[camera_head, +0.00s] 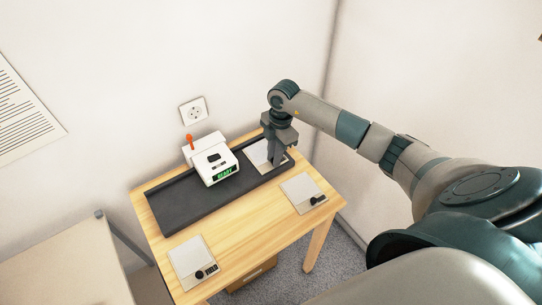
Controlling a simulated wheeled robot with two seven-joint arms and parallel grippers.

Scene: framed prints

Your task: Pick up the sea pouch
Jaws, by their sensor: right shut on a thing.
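My right gripper (277,158) reaches down over the right end of the dark tray (185,207). It is shut on a pale flat pouch (257,154), which shows beside and behind the fingers. The jaws hide part of this pouch, and I cannot make out a sea picture on it. A second pale flat sheet (298,186) lies at the table's right side with a small dark object on it. A third pale sheet (187,256) lies at the front left. My left gripper is not in view.
A white machine (207,158) with a green lit display and an orange lever (190,139) stands at the tray's back, left of my gripper. The wooden table (248,228) has bare room in front. A wall socket (194,110) is behind. A beige surface (62,268) stands left.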

